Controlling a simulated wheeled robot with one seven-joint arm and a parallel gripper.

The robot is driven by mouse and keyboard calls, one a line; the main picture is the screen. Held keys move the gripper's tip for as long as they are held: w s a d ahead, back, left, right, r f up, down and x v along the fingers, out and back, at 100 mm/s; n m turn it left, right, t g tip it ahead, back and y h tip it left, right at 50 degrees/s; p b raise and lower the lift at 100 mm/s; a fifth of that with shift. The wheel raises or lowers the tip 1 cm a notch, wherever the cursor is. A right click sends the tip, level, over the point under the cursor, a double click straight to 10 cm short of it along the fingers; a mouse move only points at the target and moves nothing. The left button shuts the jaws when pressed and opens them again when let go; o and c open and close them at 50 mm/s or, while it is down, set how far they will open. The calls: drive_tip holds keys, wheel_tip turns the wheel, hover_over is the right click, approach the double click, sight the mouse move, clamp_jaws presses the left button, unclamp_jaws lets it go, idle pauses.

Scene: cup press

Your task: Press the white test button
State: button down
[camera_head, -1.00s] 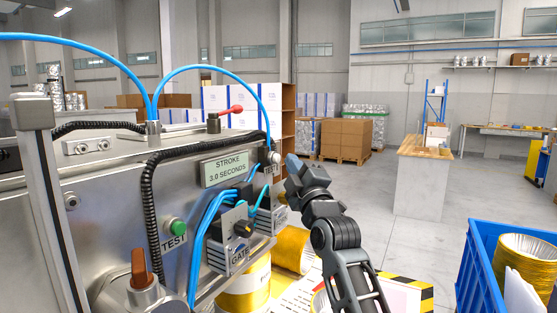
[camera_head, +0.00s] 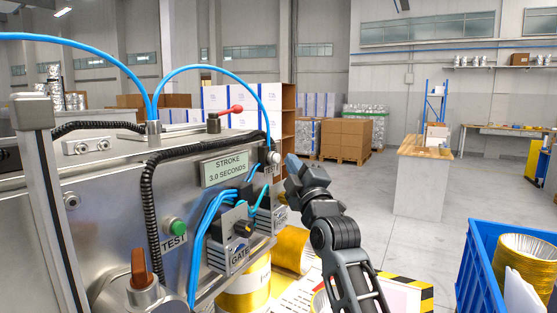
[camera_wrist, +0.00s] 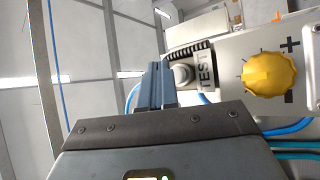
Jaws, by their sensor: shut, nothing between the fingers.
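The white test button (camera_head: 275,157) sits at the upper far end of the metal machine's front, above a small TEST label. In the wrist view the white button (camera_wrist: 183,75) is a pale round cap beside the word TEST. My gripper (camera_head: 291,161) is shut and empty, just right of the button in the head view. In the wrist view its blue-grey fingers (camera_wrist: 156,86) lie together just left of the button. The head view does not clearly show whether they touch it.
A green button (camera_head: 177,227), also labelled TEST, is on the nearer panel. A yellow knob (camera_wrist: 270,74) is right of the white button in the wrist view.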

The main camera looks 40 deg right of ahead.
drive_tip(key=shift+w+a, duration=0.1)
drive_tip(key=shift+w+a, duration=0.1)
drive_tip(key=shift+w, duration=0.15)
drive_tip(key=shift+w+a, duration=0.15)
drive_tip(key=shift+w, duration=0.35)
idle(0.7)
drive_tip(key=shift+s, duration=0.2)
drive_tip(key=shift+s+d+b, duration=0.3)
drive_tip(key=shift+s+b, duration=0.05)
drive_tip(key=shift+s, duration=0.35)
drive_tip(key=shift+s+d+b, duration=0.3)
drive_tip(key=shift+s+b, duration=0.05)
drive_tip(key=shift+s, duration=0.45)
drive_tip(key=shift+s+d+b, duration=0.25)
drive_tip(key=shift+s+b, duration=0.15)
drive_tip(key=shift+s, duration=0.35)
drive_tip(key=shift+s+d+b, duration=0.3)
drive_tip(key=shift+s+b, duration=0.05)
drive_tip(key=shift+s, duration=0.45)
